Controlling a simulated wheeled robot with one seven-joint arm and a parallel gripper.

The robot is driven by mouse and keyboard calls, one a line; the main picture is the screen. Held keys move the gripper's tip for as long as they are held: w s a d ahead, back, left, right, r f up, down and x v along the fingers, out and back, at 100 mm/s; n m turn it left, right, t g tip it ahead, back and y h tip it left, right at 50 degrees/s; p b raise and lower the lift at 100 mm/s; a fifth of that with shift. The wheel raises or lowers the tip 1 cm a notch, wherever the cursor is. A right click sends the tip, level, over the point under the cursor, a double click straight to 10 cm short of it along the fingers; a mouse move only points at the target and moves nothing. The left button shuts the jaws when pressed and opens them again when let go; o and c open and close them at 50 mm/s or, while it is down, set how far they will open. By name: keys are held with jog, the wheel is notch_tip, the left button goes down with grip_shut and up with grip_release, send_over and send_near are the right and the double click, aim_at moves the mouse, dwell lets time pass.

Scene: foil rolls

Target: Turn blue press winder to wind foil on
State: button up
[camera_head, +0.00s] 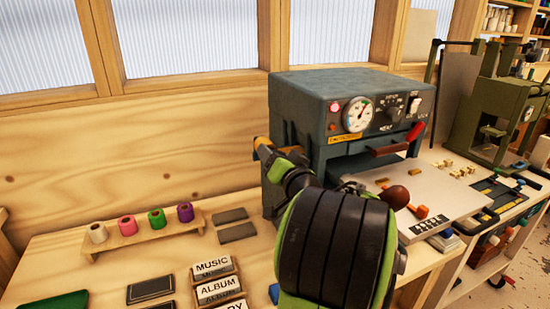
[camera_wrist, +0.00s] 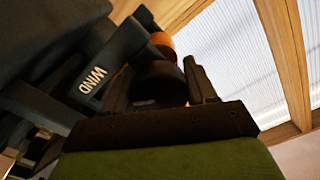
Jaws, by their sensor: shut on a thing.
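The blue-grey press (camera_head: 350,90) stands on the bench at the centre right in the head view, with a dial on its front. Its side, marked WIND, shows in the wrist view (camera_wrist: 85,75). My gripper (camera_wrist: 158,75) is at the left side of the press, its two fingers on either side of a dark round winder knob (camera_wrist: 160,85), shut on it. An orange-gold roll (camera_wrist: 162,42) shows just beyond the knob. In the head view my arm hides the winder and most of my gripper.
A wooden rack with white, pink, green and purple rolls (camera_head: 145,230) stands at the left. Word blocks (camera_head: 213,270) and dark pads lie in front. The press bed (camera_head: 440,185) holds small brass pieces. A green machine (camera_head: 495,115) stands at the right.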

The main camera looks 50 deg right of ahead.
dwell(0.3)
jog(key=o, duration=1)
jog(key=shift+c, duration=0.2)
